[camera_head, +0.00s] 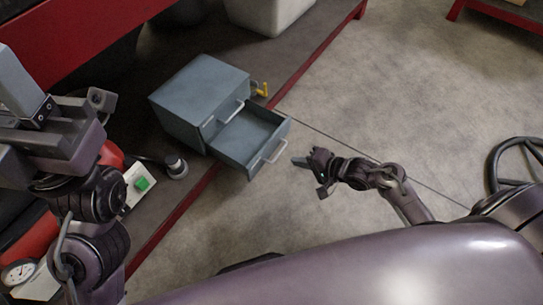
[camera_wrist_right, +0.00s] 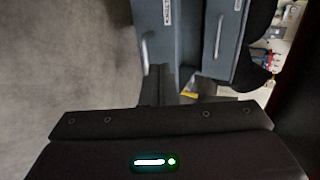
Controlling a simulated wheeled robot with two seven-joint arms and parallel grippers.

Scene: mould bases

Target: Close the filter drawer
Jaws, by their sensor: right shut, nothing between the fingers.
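A blue-grey cabinet (camera_head: 200,88) stands on the dark shelf at the left. One drawer (camera_head: 250,135) is pulled out toward the lower right, over the shelf edge; its inside looks empty. Its front carries a pale bar handle (camera_head: 270,152). My right gripper (camera_head: 297,161) is shut and empty, just right of that drawer front; whether it touches cannot be told. In the right wrist view, my closed fingers (camera_wrist_right: 165,84) point at the blue-grey fronts, between two handles. My left gripper (camera_head: 18,85) is at the far left, away from the cabinet; its fingertips are not clear.
A yellow fitting (camera_head: 260,89) sits behind the cabinet. A pale bin (camera_head: 268,14) stands further back. A box with a green button (camera_head: 141,184) and a dark knob (camera_head: 176,166) lie left of the drawer. The concrete floor (camera_head: 400,95) at right is mostly clear.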

